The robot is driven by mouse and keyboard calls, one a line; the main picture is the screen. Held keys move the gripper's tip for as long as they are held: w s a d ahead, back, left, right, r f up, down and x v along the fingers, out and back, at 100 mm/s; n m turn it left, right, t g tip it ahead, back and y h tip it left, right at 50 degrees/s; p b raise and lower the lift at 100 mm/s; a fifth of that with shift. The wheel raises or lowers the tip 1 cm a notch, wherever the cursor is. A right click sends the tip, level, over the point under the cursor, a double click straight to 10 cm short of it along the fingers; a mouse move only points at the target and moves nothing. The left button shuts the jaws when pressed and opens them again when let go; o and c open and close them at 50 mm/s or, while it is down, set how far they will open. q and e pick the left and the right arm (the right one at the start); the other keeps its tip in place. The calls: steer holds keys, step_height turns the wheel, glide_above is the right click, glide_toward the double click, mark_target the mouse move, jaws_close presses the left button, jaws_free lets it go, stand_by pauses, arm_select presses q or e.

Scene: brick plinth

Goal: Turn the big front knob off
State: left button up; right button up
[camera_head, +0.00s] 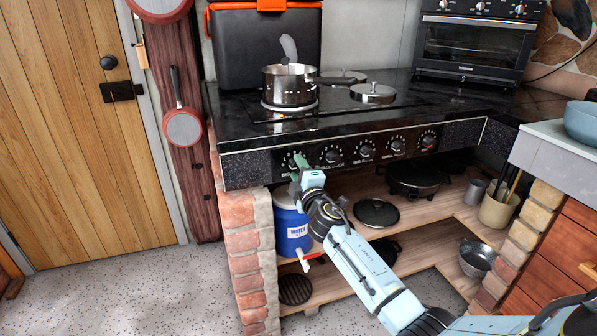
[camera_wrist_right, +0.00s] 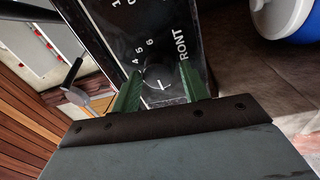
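Several round knobs sit in a row on the stove's dark front panel. The leftmost knob (camera_head: 292,162) is partly covered by my right gripper (camera_head: 299,165), whose green fingers reach the panel there. In the right wrist view, the two fingers of the right gripper (camera_wrist_right: 160,88) stand apart, with a dark dial face (camera_wrist_right: 158,75) showing between them. White numbers and the word "FRONT" are printed beside that dial. Whether the fingers touch the knob cannot be told. My left gripper is not in view.
A saucepan (camera_head: 289,86) stands on the stove top (camera_head: 340,118). Below the panel, a blue water jug (camera_head: 291,228) and a dark pan (camera_head: 413,180) stand on wooden shelves. A brick pillar (camera_head: 246,255) is at the left, and a toaster oven (camera_head: 472,50) at the back right.

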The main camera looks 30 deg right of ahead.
mark_target(297, 168)
steer(key=shift+o, duration=1.1)
steer(key=shift+s, duration=0.1)
steer(key=shift+s+a, duration=0.1)
steer(key=shift+s, duration=0.2)
steer(key=shift+p+v, duration=0.55)
steer(key=shift+v, duration=0.7)
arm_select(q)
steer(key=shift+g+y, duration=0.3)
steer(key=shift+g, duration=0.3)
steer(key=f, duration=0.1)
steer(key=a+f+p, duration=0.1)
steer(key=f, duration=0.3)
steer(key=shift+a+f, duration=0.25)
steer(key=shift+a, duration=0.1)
arm_select(e)
steer(key=v, duration=1)
